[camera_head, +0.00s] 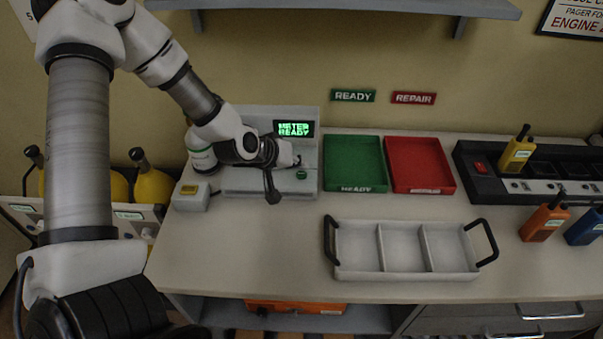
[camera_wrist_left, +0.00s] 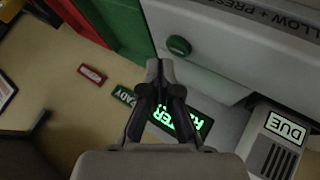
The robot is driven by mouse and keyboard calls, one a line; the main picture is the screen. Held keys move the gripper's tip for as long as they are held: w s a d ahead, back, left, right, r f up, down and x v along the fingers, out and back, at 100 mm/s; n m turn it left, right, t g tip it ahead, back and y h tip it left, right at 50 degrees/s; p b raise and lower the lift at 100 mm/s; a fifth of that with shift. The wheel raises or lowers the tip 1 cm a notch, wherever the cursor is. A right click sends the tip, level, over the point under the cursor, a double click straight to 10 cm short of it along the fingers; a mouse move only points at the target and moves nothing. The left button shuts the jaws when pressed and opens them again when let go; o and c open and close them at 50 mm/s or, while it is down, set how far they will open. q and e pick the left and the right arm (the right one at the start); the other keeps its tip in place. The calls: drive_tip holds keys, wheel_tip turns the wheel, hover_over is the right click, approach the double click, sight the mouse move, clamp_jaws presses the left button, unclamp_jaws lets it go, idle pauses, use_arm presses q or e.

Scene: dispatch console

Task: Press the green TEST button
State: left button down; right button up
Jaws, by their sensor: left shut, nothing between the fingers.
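The green button (camera_head: 301,174) is a small round knob on the front ledge of the grey meter station (camera_head: 245,184). The station's lit screen (camera_head: 293,129) reads METER READY. My left gripper (camera_head: 295,161) is shut and empty over the station, just behind the button in the head view. In the left wrist view the green button (camera_wrist_left: 178,45) shows just beyond the shut fingertips (camera_wrist_left: 158,66), to their upper right, with an apparent gap. The gripper and wrist hide part of the station in the head view. My right gripper is not in view.
A green READY tray (camera_head: 354,187) and a red tray (camera_head: 418,165) stand to the right of the station. A grey divided carrier (camera_head: 357,270) with black handles lies in front. A small grey box (camera_head: 190,201) stands at the station's left. Radios and a charger bank (camera_head: 475,172) are farther right.

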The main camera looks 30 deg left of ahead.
sight(299, 175)
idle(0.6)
use_arm(q)
drive_tip(key=shift+f+b, duration=0.4)
drive_tip(key=shift+f+b, duration=0.35)
drive_tip(key=shift+f, duration=0.1)
idle(0.4)
drive_tip(key=shift+r, duration=0.1)
drive_tip(key=shift+r+p, duration=0.8)
wheel_tip(299, 175, up, 5)
drive_tip(key=p, duration=0.4)
drive_tip(key=shift+p, duration=0.35)
